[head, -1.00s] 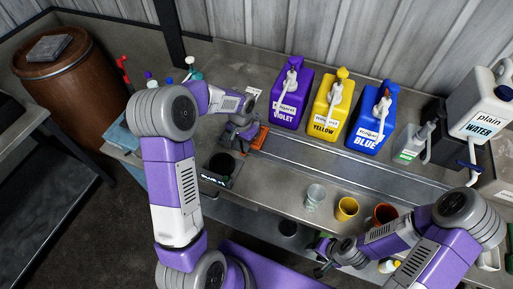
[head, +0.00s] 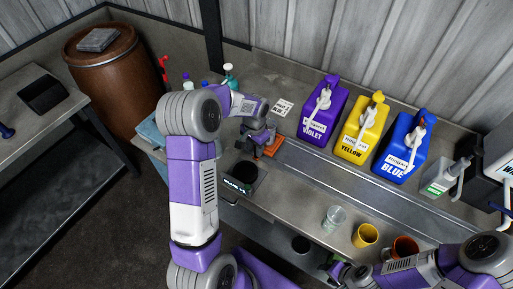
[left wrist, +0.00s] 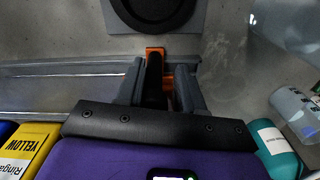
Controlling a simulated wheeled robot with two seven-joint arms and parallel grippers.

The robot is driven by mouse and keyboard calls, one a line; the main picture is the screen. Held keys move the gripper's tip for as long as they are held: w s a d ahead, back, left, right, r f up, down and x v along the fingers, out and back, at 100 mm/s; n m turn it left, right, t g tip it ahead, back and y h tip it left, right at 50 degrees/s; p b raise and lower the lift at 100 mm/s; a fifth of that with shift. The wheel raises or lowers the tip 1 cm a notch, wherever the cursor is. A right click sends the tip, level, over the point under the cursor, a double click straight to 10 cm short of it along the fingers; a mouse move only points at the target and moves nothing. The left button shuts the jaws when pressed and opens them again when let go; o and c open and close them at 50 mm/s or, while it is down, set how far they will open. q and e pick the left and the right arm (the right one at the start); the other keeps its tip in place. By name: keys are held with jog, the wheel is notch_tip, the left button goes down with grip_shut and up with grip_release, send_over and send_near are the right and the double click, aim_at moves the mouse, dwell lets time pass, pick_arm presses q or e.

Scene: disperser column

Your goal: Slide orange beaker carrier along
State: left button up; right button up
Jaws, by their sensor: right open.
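The orange beaker carrier (head: 272,146) sits at the left end of the metal rail in the head view. It also shows in the left wrist view (left wrist: 155,51), low between my fingers. My left gripper (head: 263,143) is down at the carrier, with one finger (left wrist: 131,80) on each side of it. I cannot tell whether the fingers press on it. The carrier is partly hidden by the gripper. My right gripper (head: 336,268) is open and low near the bench front, partly cut off and far from the carrier.
Violet (head: 323,112), yellow (head: 360,132) and blue (head: 402,150) jugs stand behind the rail (head: 340,182). A clear beaker (head: 334,217), a yellow cup (head: 365,236) and an orange-brown cup (head: 405,248) stand in front. A dark round plate (head: 243,178) lies near the carrier. The rail looks clear.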

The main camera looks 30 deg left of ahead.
pick_arm(q)
jog(key=shift+o, duration=0.4)
jog(key=shift+d, duration=0.1)
notch_tip(320, 180, up, 8)
jog(key=shift+f, duration=0.2)
jog(key=shift+p, duration=0.3)
